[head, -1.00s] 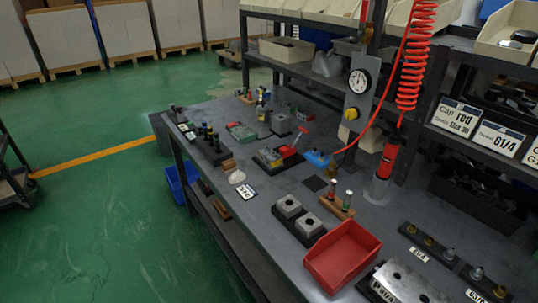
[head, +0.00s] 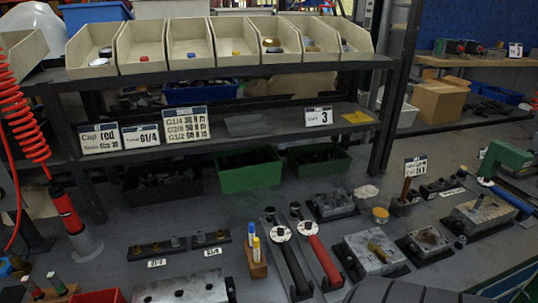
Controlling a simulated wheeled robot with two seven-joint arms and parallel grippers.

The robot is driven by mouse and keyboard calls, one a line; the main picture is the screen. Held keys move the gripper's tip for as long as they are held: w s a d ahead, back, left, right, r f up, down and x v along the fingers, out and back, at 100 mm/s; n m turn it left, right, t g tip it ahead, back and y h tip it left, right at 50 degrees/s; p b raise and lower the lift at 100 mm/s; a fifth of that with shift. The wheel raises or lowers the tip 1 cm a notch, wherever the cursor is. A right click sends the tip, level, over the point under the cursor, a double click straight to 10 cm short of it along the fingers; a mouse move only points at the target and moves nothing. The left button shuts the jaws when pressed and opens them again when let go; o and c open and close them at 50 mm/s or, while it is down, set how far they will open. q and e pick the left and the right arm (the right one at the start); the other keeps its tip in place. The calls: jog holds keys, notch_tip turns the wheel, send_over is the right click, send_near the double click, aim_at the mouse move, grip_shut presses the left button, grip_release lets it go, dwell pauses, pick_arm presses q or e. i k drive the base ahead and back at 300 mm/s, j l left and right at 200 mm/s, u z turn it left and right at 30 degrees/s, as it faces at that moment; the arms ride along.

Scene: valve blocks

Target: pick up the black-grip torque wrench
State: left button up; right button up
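The black-grip torque wrench (head: 294,268) lies on the bench at the lower middle of the head view. It has a pale round head at its far end, and its black grip points toward the front. A similar wrench with a red grip (head: 325,260) lies just to its right, nearly parallel. Both appear to lie on dark rests.
A wooden block with yellow and blue-capped markers (head: 257,264) stands close left of the black-grip wrench. A metal valve block (head: 374,252) stands to the right of the red one. Shelves with cream bins (head: 192,45) stand behind. A green bin (head: 250,172) sits beneath.

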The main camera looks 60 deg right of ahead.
aim_at(302, 286)
jog(key=k+z, duration=0.1)
jog(key=z, duration=1.75)
